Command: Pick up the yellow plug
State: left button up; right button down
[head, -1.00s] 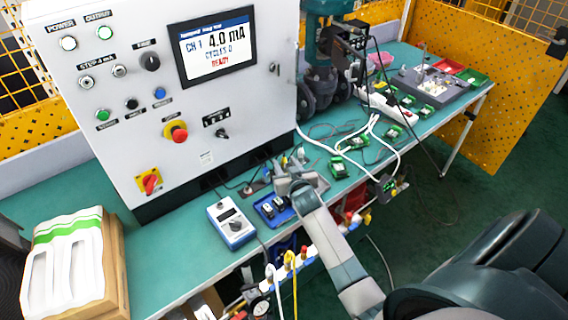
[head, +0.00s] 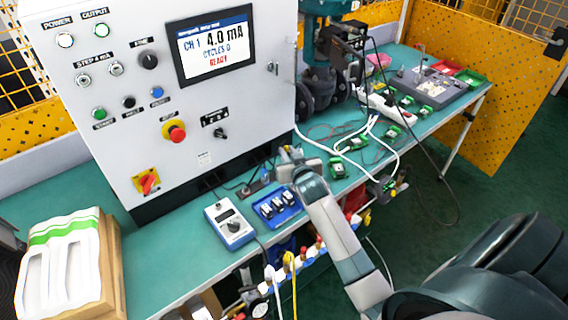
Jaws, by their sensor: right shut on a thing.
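My right gripper (head: 286,156) is over the bench beside the cabinet, behind the blue tray. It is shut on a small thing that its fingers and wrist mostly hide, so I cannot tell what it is. A yellow plug (head: 288,258) with a yellow cable hangs at the bench's front rail, well below and apart from my right gripper. Whether this is the plug named in the task I cannot tell. My left gripper is not in view.
A blue tray (head: 289,214) with several small black-and-white parts lies beside a handheld meter (head: 229,223). The control cabinet (head: 110,140) stands behind. Green terminal blocks (head: 338,168) and white cables lie to the right.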

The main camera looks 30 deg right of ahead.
jog(key=s+d+r+b, duration=0.2)
jog(key=d+r, duration=0.4)
jog(key=d, duration=0.4)
jog(key=shift+d, duration=0.2)
jog(key=shift+a, duration=0.1)
jog(key=s+a+r+n+y, duration=0.1)
jog(key=s+a, duration=0.3)
jog(key=a, duration=0.7)
jog(key=s+a+r+n+y, duration=0.1)
jog(key=s+a, duration=0.3)
jog(key=a, duration=0.7)
jog(key=s+a+r+n+y, duration=0.1)
jog(key=s+a, duration=0.3)
jog(key=a, duration=0.7)
jog(key=shift+r+n+t+y, duration=0.3)
jog(key=shift+t+y, duration=0.1)
jog(key=shift+y, duration=0.4)
jog(key=shift+d+r, duration=0.1)
jog(key=shift+d, duration=0.1)
